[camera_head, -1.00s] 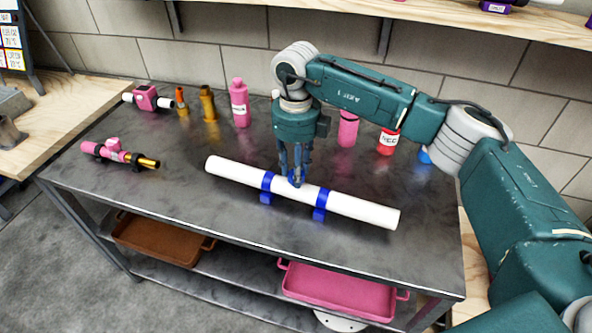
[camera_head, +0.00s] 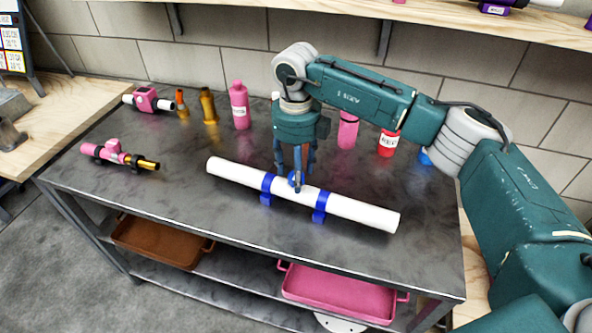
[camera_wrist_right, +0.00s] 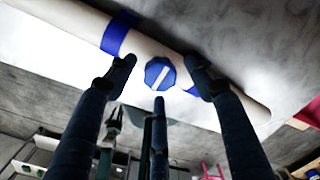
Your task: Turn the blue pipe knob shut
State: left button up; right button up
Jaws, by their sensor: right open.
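The blue knob (camera_wrist_right: 160,73) sits on the white pipe (camera_wrist_right: 78,22) between two blue clamps. In the right wrist view it is an octagon with a white bar set diagonally across it. In the head view the knob (camera_head: 295,179) is partly hidden by my fingers, on top of the pipe (camera_head: 365,211). My right gripper (camera_head: 296,180) points down over the knob. In the wrist view its fingers (camera_wrist_right: 160,80) are spread: one left of the knob, one right, and a third below it. I cannot tell whether any finger touches it. My left gripper is not in view.
The pipe lies on a dark metal table (camera_head: 130,210). A pink pipe piece (camera_head: 118,154) lies at the left. Several bottles, including a pink one (camera_head: 240,105) and a red one (camera_head: 388,143), stand at the back. Brown (camera_head: 155,243) and pink (camera_head: 335,291) trays are on the lower shelf.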

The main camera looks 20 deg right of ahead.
notch_tip(320, 180, up, 12)
dwell(0.4)
dwell(0.3)
